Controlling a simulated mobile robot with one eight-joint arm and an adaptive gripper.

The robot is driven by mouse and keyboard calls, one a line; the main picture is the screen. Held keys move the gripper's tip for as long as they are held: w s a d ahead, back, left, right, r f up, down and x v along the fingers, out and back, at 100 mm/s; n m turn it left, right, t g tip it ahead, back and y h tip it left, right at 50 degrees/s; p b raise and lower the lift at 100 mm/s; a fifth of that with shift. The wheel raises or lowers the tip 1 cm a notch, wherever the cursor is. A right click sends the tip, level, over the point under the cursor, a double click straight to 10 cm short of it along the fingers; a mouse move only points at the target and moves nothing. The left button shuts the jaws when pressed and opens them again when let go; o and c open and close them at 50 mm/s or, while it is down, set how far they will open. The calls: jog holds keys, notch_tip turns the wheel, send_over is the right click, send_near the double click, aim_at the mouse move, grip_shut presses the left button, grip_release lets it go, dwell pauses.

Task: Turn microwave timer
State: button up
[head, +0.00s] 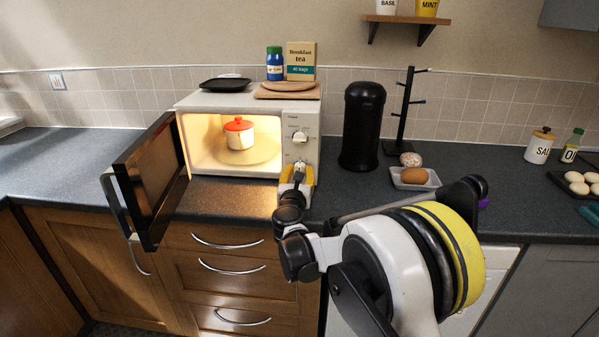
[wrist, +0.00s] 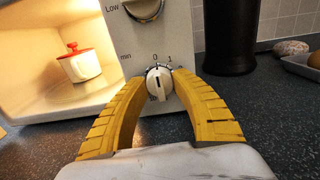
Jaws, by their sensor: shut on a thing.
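The white microwave (head: 228,102) stands on the counter with its dark door (head: 150,180) swung open to the left and its inside lit. The timer knob (wrist: 158,84) is the lower dial on the right-hand panel, with 0 and 1 printed above it. My gripper (head: 299,168) is in front of that dial in the head view. In the wrist view, the yellow fingertips of my gripper (wrist: 160,77) close on both sides of the timer knob. An upper knob (head: 299,137) is above it, marked Low. A white pot with a red lid (head: 238,134) sits on the turntable inside.
A black canister (head: 362,128) stands just right of the microwave. A white tray (head: 415,183) with two egg-shaped things lies further right, before a black mug stand (head: 404,112). Boards, a jar and a tea box rest on the microwave. The left counter is clear.

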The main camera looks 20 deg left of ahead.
jog(key=shift+m, duration=0.3)
jog(key=m+p, duration=0.1)
jog(key=m, duration=0.3)
grip_shut()
jog(key=m, duration=0.5)
jog(key=shift+m+p, duration=0.3)
jog(key=shift+m, duration=0.1)
jog(key=m, duration=0.5)
jog(key=shift+m, duration=0.3)
jog(key=m, duration=0.4)
jog(key=shift+m+p, duration=0.3)
jog(key=shift+p, duration=0.1)
jog(key=shift+m, duration=0.3)
jog(key=o, duration=1.2)
grip_release()
jog(key=shift+o, duration=0.2)
